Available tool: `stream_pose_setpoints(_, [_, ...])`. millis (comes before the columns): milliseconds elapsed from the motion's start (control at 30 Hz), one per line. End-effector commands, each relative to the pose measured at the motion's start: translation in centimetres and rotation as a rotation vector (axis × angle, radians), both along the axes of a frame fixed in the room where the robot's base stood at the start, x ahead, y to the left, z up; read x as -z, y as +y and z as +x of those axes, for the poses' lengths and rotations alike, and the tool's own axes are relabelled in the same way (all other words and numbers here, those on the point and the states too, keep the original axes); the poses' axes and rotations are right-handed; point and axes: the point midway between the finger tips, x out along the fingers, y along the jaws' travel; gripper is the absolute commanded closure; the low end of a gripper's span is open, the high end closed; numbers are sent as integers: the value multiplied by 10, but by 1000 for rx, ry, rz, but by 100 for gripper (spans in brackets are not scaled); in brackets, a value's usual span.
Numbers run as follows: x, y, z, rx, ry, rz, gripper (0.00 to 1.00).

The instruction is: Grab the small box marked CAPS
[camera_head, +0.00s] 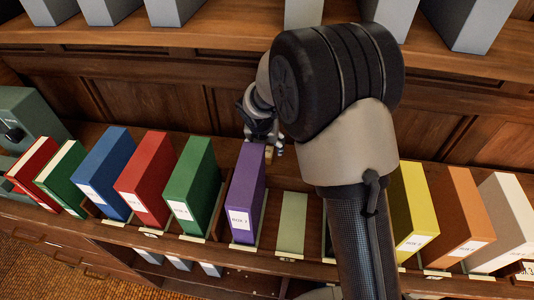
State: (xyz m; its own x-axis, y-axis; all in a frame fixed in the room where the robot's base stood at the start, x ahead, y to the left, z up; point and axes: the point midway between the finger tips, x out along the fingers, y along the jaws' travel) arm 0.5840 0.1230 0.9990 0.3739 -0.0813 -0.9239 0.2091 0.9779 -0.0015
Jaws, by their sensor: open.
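My gripper (264,138) is behind the top of a purple box file (247,190), close to the wooden back panel. My own arm hides part of it, and its fingertips are small in the picture. A small tan piece (268,153) shows by the fingers at the purple file's back corner. I cannot tell if it is a box or whether the gripper touches it. No marking CAPS can be read anywhere in view. My arm covers the shelf right of the gripper.
Blue (104,172), red (148,178) and green (192,184) files stand left of the purple one. A pale green empty slot (292,222) lies right of it. Yellow (413,209), orange (460,217) and white files (501,222) stand farther right. Grey files line the upper shelf (200,30).

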Motion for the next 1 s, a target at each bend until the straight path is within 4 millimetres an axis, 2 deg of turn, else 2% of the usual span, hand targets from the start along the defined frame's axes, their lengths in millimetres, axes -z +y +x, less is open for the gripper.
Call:
stream_pose_setpoints(33, [8, -1, 2, 1, 1, 0, 33])
stream_pose_setpoints(167, [17, -1, 6, 3, 0, 1, 33])
stream_pose_setpoints(400, [50, 0, 18, 4, 2, 1, 33])
stream_pose_setpoints(500, [59, -1, 23, 5, 1, 2, 33])
stream_pose_setpoints(733, [57, -1, 23, 4, -1, 3, 33])
stream_pose_setpoints(1000, [57, -1, 23, 5, 0, 2, 51])
